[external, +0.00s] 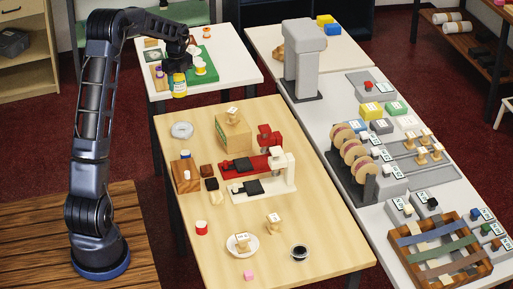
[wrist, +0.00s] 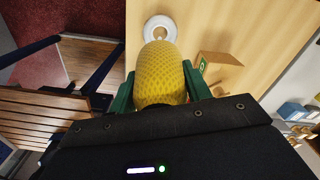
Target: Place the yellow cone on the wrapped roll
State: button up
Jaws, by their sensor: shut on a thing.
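My gripper (external: 178,76) is shut on the yellow cone (external: 180,87), holding it in the air near the front edge of the back-left table. In the wrist view the yellow cone (wrist: 161,75) has a netted, textured surface and sits between the green fingers of my gripper (wrist: 160,85). A pale, ring-shaped roll, which looks like the wrapped roll (external: 181,124), lies flat on the wooden table, below the cone in the external view. It also shows in the wrist view (wrist: 160,19), just beyond the cone. Cone and roll are apart.
A cardboard box (external: 233,133) with a stamp on top stands right of the roll. A wooden block (external: 184,183) and a red press (external: 246,166) stand nearer. A green mat (external: 205,75) with spools lies on the back-left table. The wood around the roll is clear.

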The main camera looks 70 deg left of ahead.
notch_tip(320, 180, down, 14)
jog(key=shift+f, duration=0.1)
dwell(0.5)
jog(key=shift+f, duration=0.15)
jog(key=o, duration=1)
jog(key=shift+o, duration=0.2)
notch_tip(320, 180, up, 12)
jog(key=shift+r, duration=0.2)
